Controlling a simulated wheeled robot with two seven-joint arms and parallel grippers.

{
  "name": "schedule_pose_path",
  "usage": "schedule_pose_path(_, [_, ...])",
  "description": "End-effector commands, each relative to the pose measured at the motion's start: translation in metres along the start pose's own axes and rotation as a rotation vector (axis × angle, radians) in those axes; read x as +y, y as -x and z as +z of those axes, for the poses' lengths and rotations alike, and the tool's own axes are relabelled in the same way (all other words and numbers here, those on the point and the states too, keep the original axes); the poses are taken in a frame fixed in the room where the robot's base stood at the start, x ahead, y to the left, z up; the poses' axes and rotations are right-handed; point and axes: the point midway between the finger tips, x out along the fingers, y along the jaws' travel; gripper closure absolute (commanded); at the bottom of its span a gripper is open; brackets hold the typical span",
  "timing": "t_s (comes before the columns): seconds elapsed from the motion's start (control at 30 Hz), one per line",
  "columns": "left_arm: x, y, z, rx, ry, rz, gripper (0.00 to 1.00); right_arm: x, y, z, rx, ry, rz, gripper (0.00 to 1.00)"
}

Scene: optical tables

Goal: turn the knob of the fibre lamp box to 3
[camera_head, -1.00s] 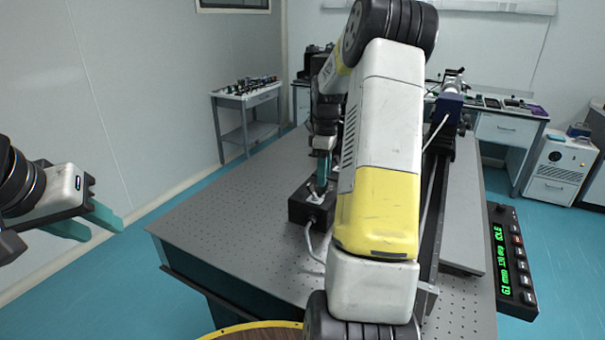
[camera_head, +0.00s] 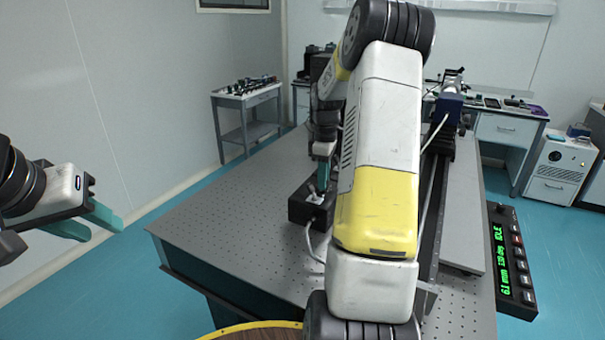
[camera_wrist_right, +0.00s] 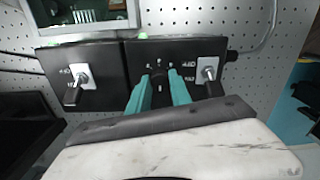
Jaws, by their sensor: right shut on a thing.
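The fibre lamp box (camera_head: 308,212) is a small black box on the perforated optical table, partly hidden by my right arm. In the right wrist view, its black front (camera_wrist_right: 190,52) carries a dark round knob (camera_wrist_right: 159,86) with small white marks around it. The marks and the pointer are too small to read surely. My right gripper (camera_wrist_right: 160,90) is shut on the knob, one teal finger on each side. It also shows from above in the head view (camera_head: 322,174). My left gripper (camera_head: 102,228) is open and empty, off the table at the left.
A metal-plated switch with a lever (camera_wrist_right: 208,72) sits right of the knob, and another (camera_wrist_right: 80,82) left. A grey cable leaves the box. A dark rail runs along the right of the optical table (camera_head: 240,215). A control panel with green digits (camera_head: 510,260) is at the right.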

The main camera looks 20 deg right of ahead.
Motion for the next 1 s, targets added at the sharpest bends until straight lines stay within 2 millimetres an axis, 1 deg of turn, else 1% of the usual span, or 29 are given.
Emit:
schedule_pose_path(0.17, [0.0,0.0,0.0,0.0,0.0,0.0,0.64,0.0003,0.0006,-0.0006,0.001,-0.059,0.001,1.0])
schedule_pose_path(0.37, [0.0,0.0,0.0,0.0,0.0,0.0,0.64,0.0005,0.0008,-0.0005,0.0,-0.194,0.002,1.0])
schedule_pose_path(1.0, [0.0,0.0,0.0,0.0,0.0,0.0,0.64,0.0016,0.0011,-0.0002,0.001,-0.798,0.002,1.0])
